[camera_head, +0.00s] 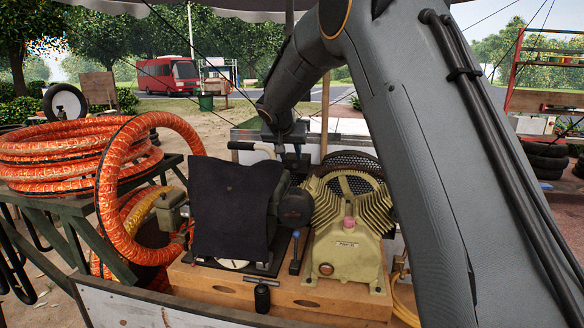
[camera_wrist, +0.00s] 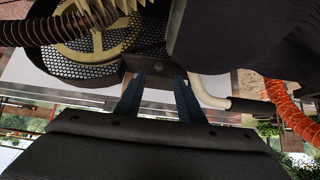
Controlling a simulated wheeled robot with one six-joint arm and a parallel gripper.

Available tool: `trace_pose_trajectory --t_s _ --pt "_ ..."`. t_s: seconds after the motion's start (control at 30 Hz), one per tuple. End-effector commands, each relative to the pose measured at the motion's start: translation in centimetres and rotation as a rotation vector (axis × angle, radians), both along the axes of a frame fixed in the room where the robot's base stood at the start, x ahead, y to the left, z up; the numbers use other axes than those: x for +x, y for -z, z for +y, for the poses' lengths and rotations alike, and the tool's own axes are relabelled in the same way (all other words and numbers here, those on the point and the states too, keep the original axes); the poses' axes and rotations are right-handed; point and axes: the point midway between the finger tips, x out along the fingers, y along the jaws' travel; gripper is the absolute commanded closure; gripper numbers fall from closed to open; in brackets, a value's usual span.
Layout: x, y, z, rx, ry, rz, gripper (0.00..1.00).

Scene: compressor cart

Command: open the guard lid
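A black perforated mesh guard (camera_head: 352,160), which looks like the guard lid, stands behind the finned yellow compressor pump (camera_head: 345,245). In the head view my gripper (camera_head: 291,163) is small and partly hidden, between the black-covered motor and the guard.
A black cloth-like cover (camera_head: 228,210) hangs left of the pump. A pale bent bar with a black grip (camera_head: 241,145) is close by; the bar (camera_wrist: 205,92) shows beside my right finger in the wrist view. Orange hose coils (camera_head: 75,150) lie on the left. A small lever (camera_head: 295,255) stands in front.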

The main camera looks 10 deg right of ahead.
Motion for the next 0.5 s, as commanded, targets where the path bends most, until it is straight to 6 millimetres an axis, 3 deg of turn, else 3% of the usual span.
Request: trace_pose_trajectory --t_s 0.5 --pt "4.1 4.4 -1.7 0.001 -0.001 0.001 0.65"
